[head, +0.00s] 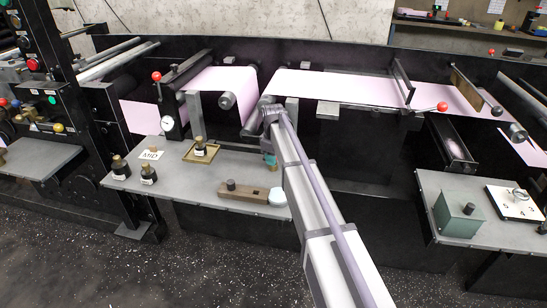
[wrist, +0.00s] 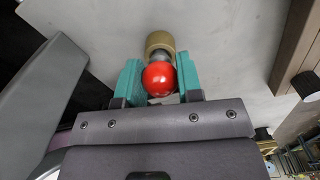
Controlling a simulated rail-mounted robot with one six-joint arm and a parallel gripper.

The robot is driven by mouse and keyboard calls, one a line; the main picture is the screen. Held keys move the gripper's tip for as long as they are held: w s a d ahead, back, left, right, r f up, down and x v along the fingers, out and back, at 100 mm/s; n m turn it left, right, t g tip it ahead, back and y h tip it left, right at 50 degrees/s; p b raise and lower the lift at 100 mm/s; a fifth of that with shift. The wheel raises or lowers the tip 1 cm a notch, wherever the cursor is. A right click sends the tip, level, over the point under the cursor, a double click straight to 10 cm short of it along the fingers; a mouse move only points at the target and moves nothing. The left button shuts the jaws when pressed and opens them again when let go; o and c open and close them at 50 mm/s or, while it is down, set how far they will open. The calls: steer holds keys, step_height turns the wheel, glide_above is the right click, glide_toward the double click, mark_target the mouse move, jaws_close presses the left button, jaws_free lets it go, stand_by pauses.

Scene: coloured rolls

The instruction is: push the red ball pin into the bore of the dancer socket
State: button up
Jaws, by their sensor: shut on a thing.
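In the wrist view, my gripper (wrist: 159,70) has its two teal fingers closed on the red ball (wrist: 158,79) of the pin. A short grey shank (wrist: 159,56) shows just beyond the ball, and a tan round collar (wrist: 160,42) lies beyond that. I cannot tell whether this collar is the dancer socket or part of the pin, or whether the shank is in a bore. In the head view, my gripper (head: 270,160) is over the right part of the grey bench, largely hidden by my arm. The held ball is not visible there.
Machine frames and pink web (head: 320,85) stand behind. A green box (head: 457,215) is at right.

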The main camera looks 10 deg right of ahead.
steer(key=shift+f, duration=0.25)
stand_by(1.2)
steer(key=o, duration=1)
step_height(320, 180, up, 11)
steer(key=p, duration=1)
steer(key=shift+r+p, duration=0.1)
steer(key=shift+p, duration=0.2)
steer(key=shift+f, duration=0.2)
